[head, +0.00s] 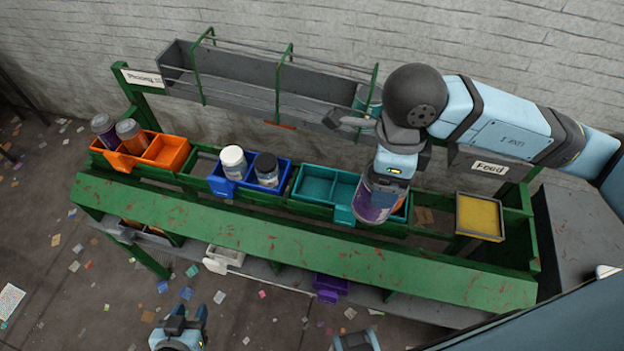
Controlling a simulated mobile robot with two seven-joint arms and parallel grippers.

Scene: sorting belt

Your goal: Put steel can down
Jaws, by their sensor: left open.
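A can with a purple and white label (374,200), which I take to be the steel can, is under my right gripper (384,186), at the right end of the teal bin (318,184). The can overlaps the bin's front wall in the picture and looks held above it. My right gripper points down on the can; its fingers are mostly hidden, but it appears shut on it. My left gripper (182,316) is open and empty at the bottom of the picture, away from the rack.
An orange bin (165,150) and a blue bin (222,187) hold cans and jars to the left. A yellow-topped tray (480,218) is at right. A grey trough (235,85) runs behind. The green front ledge (270,240) is bare. Scraps litter the floor.

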